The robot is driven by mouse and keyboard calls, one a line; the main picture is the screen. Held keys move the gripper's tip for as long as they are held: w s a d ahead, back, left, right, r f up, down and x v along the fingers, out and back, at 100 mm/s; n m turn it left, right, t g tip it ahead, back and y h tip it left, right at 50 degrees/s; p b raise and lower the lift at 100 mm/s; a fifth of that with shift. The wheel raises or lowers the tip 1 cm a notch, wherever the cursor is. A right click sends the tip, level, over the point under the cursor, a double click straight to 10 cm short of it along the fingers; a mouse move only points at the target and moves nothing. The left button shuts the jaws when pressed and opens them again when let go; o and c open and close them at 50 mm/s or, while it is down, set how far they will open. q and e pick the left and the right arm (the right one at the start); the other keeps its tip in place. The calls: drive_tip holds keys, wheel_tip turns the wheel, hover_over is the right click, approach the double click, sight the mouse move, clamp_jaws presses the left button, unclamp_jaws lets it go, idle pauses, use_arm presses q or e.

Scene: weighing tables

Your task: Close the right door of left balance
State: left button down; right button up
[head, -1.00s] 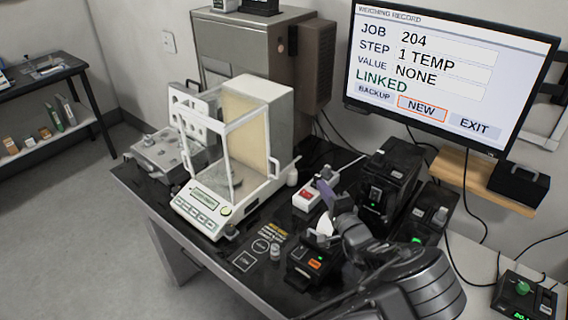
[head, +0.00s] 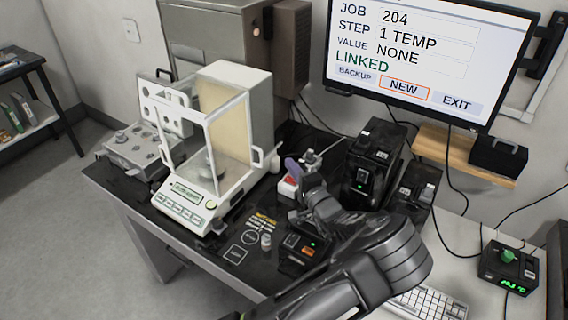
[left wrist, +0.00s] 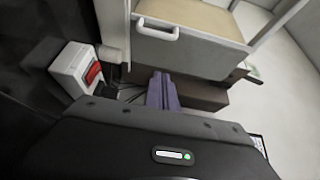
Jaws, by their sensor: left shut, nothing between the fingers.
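The balance (head: 184,194) stands on the dark table, with a white-framed glass chamber and a lit green display. Its right side carries a small white door handle (head: 257,157), which also shows in the left wrist view (left wrist: 158,29). I cannot tell how far the right door stands open. My left gripper (head: 293,170) is to the right of the balance, with purple fingers together and empty. In the left wrist view the fingers (left wrist: 162,92) point toward the balance's side, below the handle, apparently apart from it. My right gripper is not in view.
A white box with a red switch (left wrist: 78,72) sits beside the balance, near my fingers. A small weight (head: 266,241) and a black device (head: 303,250) stand at the front. Black boxes (head: 370,165) stand to the right. A grey case (head: 135,150) is left of the balance.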

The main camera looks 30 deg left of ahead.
use_arm(q)
drive_tip(key=b+x, duration=0.3)
drive_tip(key=x, duration=0.6)
drive_tip(key=s+p, duration=0.3)
drive_tip(key=s, duration=0.1)
drive_tip(key=shift+a+p, duration=0.3)
drive_tip(key=shift+p, duration=0.1)
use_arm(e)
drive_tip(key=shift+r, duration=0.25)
